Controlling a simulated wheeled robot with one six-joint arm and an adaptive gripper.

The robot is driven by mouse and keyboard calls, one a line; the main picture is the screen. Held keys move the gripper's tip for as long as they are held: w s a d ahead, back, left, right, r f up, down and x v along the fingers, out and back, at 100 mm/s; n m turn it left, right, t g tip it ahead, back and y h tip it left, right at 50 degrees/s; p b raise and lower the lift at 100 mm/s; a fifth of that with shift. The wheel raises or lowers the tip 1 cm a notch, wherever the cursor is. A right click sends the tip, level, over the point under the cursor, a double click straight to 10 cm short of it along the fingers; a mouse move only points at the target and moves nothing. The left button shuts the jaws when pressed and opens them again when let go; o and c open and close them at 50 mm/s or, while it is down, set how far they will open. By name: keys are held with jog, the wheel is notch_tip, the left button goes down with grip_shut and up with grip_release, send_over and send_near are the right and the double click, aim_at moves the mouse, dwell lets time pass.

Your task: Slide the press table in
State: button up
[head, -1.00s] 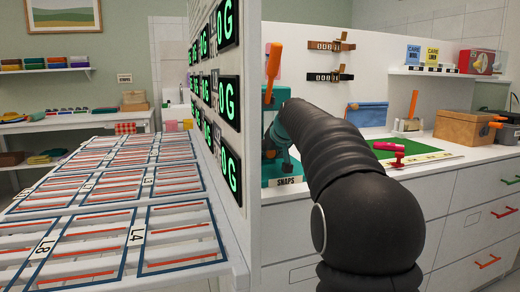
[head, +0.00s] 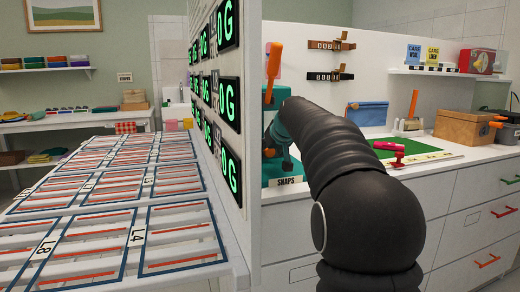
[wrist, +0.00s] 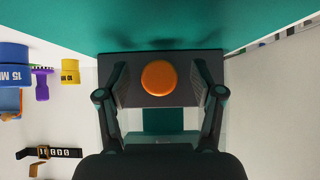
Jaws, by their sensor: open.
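In the wrist view, a round orange knob (wrist: 158,77) sits on a dark flat plate (wrist: 160,57), which looks like the press table. My gripper (wrist: 160,88) is open, with one finger on each side of the knob and a gap on both sides. The teal press (wrist: 163,120) shows below the plate, and more teal fills the top of the view. In the head view, the teal press (head: 281,172) stands on the white counter with an upright orange lever (head: 273,60) and a SNAPS label. My arm and the white panel hide much of it there.
A white panel with green digit displays (head: 228,100) stands left of the press. A red tool (head: 390,148) lies on a green mat (head: 405,153) to the right. A wooden box (head: 463,128) stands farther right. A blue tub (wrist: 14,75) shows in the wrist view.

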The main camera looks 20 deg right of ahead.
jog(key=shift+v, duration=3.65)
